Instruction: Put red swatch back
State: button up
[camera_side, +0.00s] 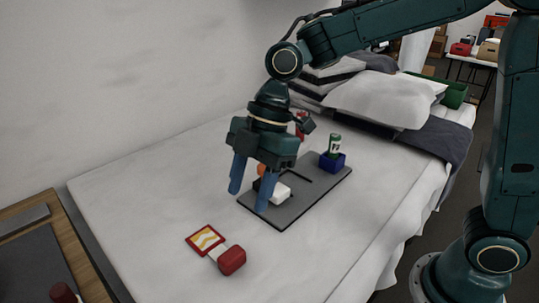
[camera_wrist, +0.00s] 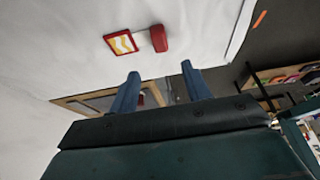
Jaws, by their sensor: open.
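The red swatch lies on the white bed in the side view: a flat card with a red border and a yellow and white wavy pattern (camera_side: 205,239), joined to a rounded red handle (camera_side: 232,261). In the wrist view its card (camera_wrist: 121,43) and handle (camera_wrist: 158,38) show near the top. My gripper (camera_side: 251,198) is open and empty, its two blue fingers pointing down above the near left part of the dark grey tray (camera_side: 313,190). It is apart from the swatch. The fingers also show in the wrist view (camera_wrist: 160,72).
A blue box (camera_side: 332,162) holding a green labelled item (camera_side: 335,145) stands at the tray's far end. A white object (camera_side: 281,192) and an orange piece lie on the tray, partly hidden by my gripper. Pillows (camera_side: 385,99) are at the back; bed around the swatch is clear.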

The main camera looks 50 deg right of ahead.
jog(key=s+d+r+m+t+h, duration=0.2)
jog(key=s+d+m, duration=0.6)
jog(key=d+m, duration=0.1)
jog(key=s+d+r+m+t+h, duration=0.2)
jog(key=s+d+m+t, duration=0.1)
jog(key=s+d+m, duration=0.5)
jog(key=d+m, duration=0.1)
jog(key=d, duration=0.2)
jog(key=shift+s+r+t, duration=0.2)
jog(key=shift+s+t, duration=0.1)
jog(key=shift+d, duration=0.1)
dwell(0.6)
